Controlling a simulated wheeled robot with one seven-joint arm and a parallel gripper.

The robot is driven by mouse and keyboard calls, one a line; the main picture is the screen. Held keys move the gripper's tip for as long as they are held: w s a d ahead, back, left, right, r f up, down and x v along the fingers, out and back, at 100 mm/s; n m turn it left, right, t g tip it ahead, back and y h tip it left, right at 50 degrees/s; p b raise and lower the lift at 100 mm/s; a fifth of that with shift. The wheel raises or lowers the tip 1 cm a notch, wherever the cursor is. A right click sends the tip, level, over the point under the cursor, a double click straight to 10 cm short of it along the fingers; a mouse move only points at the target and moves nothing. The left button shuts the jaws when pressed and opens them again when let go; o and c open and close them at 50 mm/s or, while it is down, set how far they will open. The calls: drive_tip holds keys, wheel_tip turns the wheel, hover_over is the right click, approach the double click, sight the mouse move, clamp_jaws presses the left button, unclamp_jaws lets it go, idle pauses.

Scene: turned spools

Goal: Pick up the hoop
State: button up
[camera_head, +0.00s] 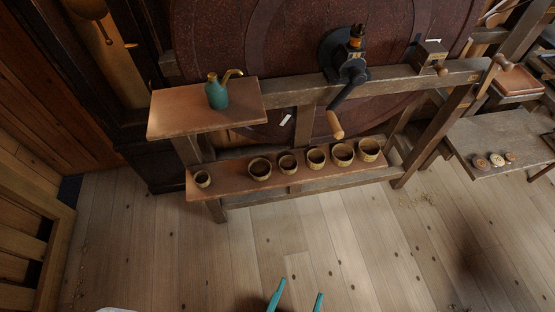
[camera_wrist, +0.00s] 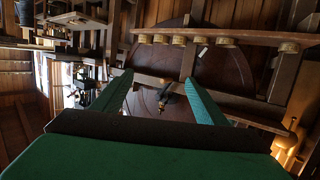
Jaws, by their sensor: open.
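Several small round wooden pieces with dark hollow middles stand in a row on a low plank shelf (camera_head: 225,184). They look like hoops or shallow cups; I cannot tell which one is the hoop. One smaller piece (camera_head: 202,179) stands apart at the left end, and a wider one (camera_head: 260,168) is to its right. The row also shows upside down along the top of the wrist view (camera_wrist: 179,40). My gripper (camera_head: 301,287) is at the bottom of the head view, its two teal fingers apart and empty, well short of the shelf. The fingers also show in the wrist view (camera_wrist: 158,78).
A teal oil can (camera_head: 217,95) stands on a higher shelf (camera_head: 170,122) above the row's left end. A crank with a wooden handle (camera_head: 335,124) hangs above the row, before a large dark red wheel (camera_head: 230,45). A bench (camera_head: 480,135) is at right. The floor (camera_head: 330,230) in front is clear.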

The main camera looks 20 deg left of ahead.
drive_tip(key=w+a+f+n+y, duration=0.1)
drive_tip(key=w+a+f, duration=0.2)
drive_tip(key=w+f, duration=0.3)
drive_tip(key=w+a+f+y, duration=0.1)
drive_tip(key=w+a+f, duration=0.25)
drive_tip(key=w, duration=0.55)
drive_tip(key=n+g+y, duration=0.2)
drive_tip(key=n, duration=0.1)
approach(288, 158)
drive_tip(key=shift+w, duration=0.15)
drive_tip(key=shift+x, duration=2.9)
drive_tip(key=shift+d+f, duration=0.15)
drive_tip(key=c, duration=0.8)
